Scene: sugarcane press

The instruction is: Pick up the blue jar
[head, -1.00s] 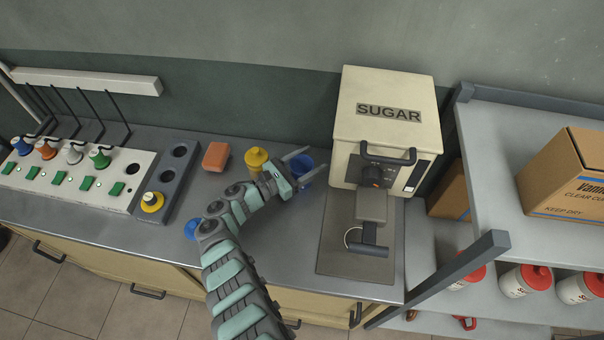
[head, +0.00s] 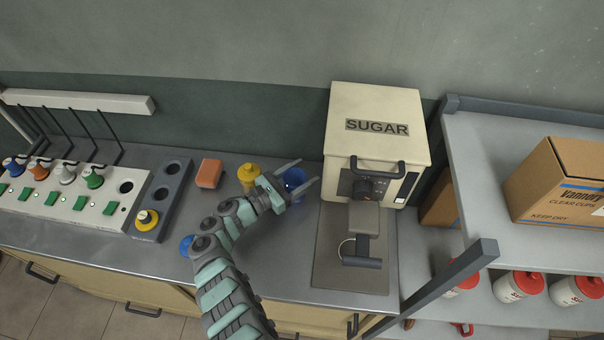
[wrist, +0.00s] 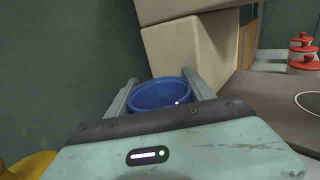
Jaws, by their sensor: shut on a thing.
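The blue jar (head: 294,178) is at the back of the grey counter, left of the sugar machine. It is round and open at the top, and also shows in the wrist view (wrist: 160,96). My gripper (head: 307,171) has one finger on each side of the jar and is shut on it. In the wrist view the jar sits between the two fingers, its rim facing up. Its lower part is hidden by my gripper, so I cannot tell whether its base touches the counter.
A yellow jar (head: 247,177) stands close to the left of my gripper. An orange block (head: 208,173) lies farther left. The cream sugar machine (head: 376,130) is close on the right. A blue round thing (head: 186,245) is beside my arm near the front edge.

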